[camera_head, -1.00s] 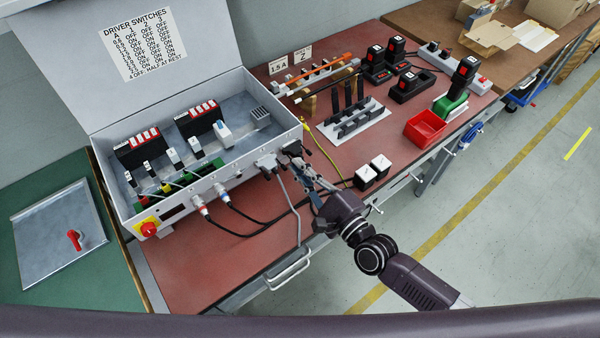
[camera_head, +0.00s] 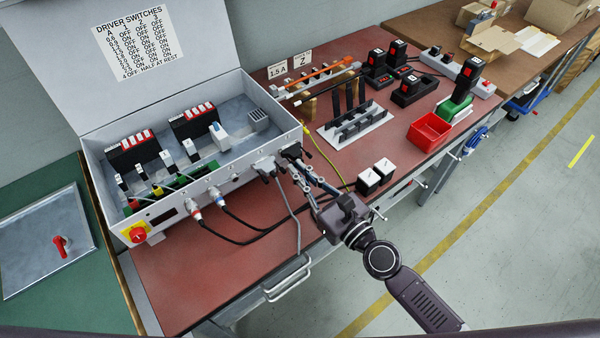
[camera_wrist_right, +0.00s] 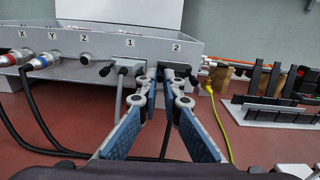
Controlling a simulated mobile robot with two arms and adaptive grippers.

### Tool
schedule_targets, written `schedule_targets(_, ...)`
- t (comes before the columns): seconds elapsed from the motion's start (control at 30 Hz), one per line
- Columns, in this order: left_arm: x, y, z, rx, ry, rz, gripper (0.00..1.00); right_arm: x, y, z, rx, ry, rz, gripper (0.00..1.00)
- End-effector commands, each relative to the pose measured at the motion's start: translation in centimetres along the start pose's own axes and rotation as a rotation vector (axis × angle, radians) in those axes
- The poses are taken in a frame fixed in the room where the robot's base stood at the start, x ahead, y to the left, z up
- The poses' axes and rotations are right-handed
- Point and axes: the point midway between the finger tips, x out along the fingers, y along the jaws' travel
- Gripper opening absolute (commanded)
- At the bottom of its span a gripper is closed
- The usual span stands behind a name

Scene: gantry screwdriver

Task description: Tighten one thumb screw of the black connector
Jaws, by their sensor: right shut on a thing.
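The black connector (camera_head: 291,151) is plugged into the front wall of the grey control box, at the port marked 2; it also shows in the right wrist view (camera_wrist_right: 180,71). My right gripper (camera_head: 289,166) reaches it from the front. In the wrist view its fingertips (camera_wrist_right: 160,73) are close together at the connector's left side, shut on what appears to be its left thumb screw. The fingertips mostly hide that screw, and its turn angle cannot be read. A grey connector (camera_wrist_right: 127,69) sits to the left at the port marked 1. My left gripper is not in view.
The open grey box (camera_head: 215,182) stands on the red bench. Round plugs (camera_head: 195,214) with black cables hang left of the connectors. A yellow cable (camera_wrist_right: 218,115) runs close on the right.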

Motion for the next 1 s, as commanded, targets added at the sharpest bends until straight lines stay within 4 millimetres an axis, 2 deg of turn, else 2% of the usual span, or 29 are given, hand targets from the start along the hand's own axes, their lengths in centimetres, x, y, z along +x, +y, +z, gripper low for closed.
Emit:
schedule_targets(0.47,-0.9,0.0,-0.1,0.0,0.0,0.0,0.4,-0.1,0.1,-0.3,0.457,0.009,-0.002,0.0)
schedule_targets(1.0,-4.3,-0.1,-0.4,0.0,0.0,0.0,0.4,-0.2,0.2,-0.2,0.968,0.011,-0.002,0.0)
